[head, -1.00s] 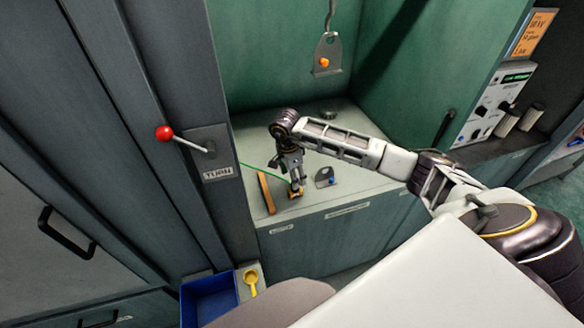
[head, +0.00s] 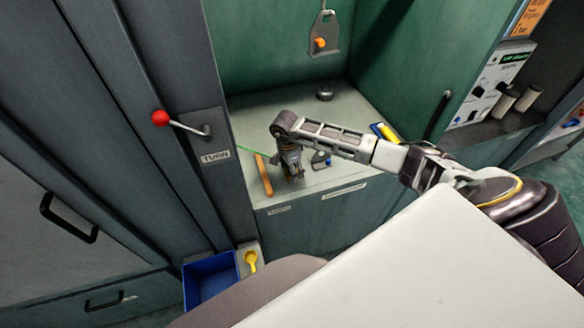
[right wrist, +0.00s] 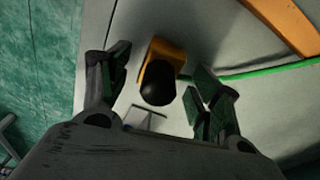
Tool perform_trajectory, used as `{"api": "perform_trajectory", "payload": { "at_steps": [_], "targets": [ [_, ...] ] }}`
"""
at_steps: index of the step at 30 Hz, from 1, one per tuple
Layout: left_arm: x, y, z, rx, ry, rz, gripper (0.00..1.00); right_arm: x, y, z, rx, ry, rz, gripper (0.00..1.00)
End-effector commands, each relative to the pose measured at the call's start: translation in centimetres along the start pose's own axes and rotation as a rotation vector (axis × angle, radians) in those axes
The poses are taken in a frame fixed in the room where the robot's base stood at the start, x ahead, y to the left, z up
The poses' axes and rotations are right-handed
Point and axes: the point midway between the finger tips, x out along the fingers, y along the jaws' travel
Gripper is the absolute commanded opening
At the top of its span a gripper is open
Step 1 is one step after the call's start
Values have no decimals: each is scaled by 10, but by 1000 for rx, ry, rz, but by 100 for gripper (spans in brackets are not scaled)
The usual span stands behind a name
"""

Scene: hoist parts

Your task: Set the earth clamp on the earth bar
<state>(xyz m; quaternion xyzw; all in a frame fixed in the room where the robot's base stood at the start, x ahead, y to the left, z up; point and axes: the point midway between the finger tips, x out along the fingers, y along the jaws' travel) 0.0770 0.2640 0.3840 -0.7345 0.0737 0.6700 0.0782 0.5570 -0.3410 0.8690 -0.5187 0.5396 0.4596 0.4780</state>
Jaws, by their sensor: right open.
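The earth clamp looks to be the orange block with a black knob (right wrist: 158,85) in the right wrist view. A green cable runs from near it, past an orange-brown bar (right wrist: 285,22) that I take as the earth bar. In the head view this bar (head: 264,175) lies on the cabinet's bench, left of my right gripper (head: 293,176). In the right wrist view my right gripper (right wrist: 160,92) is open, its fingers on either side of the knob with gaps visible. My gripper hides the clamp in the head view. My left gripper is not in view.
A hanging plate with an orange knob (head: 320,43) is above the bench. A red-knobbed lever (head: 161,118) is on the left post. A blue bin (head: 210,277) sits below.

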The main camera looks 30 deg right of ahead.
Motion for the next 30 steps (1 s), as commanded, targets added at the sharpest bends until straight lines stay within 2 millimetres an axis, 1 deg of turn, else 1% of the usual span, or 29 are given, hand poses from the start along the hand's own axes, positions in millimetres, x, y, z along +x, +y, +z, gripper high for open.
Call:
{"api": "perform_trajectory", "payload": {
  "at_steps": [1, 2, 15, 22, 30],
  "targets": [
    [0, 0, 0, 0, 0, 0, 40, 0, 0, 0, 0, 0, 0, 64],
    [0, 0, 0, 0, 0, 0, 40, 0, 0, 0, 0, 0, 0, 61],
    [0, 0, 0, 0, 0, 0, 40, 0, 0, 0, 0, 0, 0, 5],
    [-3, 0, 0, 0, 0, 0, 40, -5, 0, -1, 0, 0, -1, 5],
    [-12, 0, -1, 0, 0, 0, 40, -22, 0, -3, 0, 0, -1, 5]
  ]
}}
